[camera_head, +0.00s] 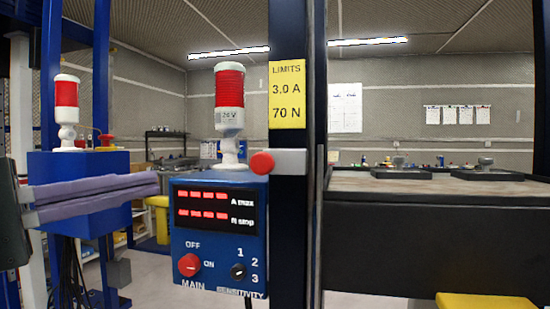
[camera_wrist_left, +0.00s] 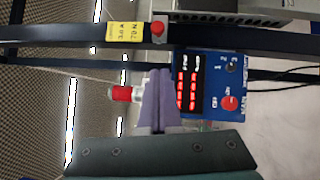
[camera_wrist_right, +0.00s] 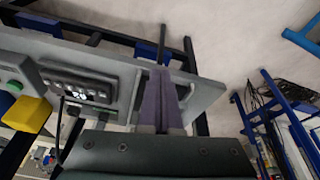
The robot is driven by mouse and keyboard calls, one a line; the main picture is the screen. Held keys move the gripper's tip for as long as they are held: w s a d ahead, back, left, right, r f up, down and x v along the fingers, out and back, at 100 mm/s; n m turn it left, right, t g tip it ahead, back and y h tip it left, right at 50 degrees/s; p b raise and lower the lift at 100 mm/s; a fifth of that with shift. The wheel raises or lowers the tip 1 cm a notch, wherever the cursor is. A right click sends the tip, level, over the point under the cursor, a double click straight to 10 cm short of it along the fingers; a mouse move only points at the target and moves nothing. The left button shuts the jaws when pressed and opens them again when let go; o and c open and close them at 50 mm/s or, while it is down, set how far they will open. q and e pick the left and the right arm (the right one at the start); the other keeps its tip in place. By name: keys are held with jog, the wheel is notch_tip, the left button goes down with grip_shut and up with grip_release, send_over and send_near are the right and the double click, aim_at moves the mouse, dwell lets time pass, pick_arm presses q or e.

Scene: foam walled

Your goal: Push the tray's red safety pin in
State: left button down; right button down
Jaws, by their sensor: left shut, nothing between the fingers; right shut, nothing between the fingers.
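A round red knob (camera_head: 263,163) ends a grey bracket on the dark post, just above a blue control box (camera_head: 221,235). It also shows in the left wrist view (camera_wrist_left: 158,29). I cannot tell whether it is the safety pin, and no tray is clearly recognisable. My left gripper (camera_head: 157,184) is shut and empty, pointing right, left of the box and apart from the knob in the picture. Its purple fingers show in the left wrist view (camera_wrist_left: 160,72). My right gripper (camera_wrist_right: 161,72) is shut and empty, seen only in its wrist view, before a grey panel.
A red-and-white signal lamp (camera_head: 229,110) stands on the box, beside a yellow limits sign (camera_head: 287,95). The box has a red MAIN switch (camera_head: 189,264). Another blue box (camera_head: 80,180) stands at left. A dark workbench (camera_head: 430,235) fills the right.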

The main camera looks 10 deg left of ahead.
aim_at(257, 172)
pick_arm(q)
jog(key=w+d+r+p, duration=0.1)
jog(key=w+d+p, duration=0.3)
jog(key=d, duration=0.3)
jog(key=shift+w+d+r, duration=0.15)
jog(key=shift+w, duration=0.4)
jog(key=d+p, duration=0.2)
jog(key=d, duration=0.1)
jog(key=shift+s+d+r, duration=0.1)
jog(key=shift+d, duration=0.45)
jog(key=shift+a, duration=0.1)
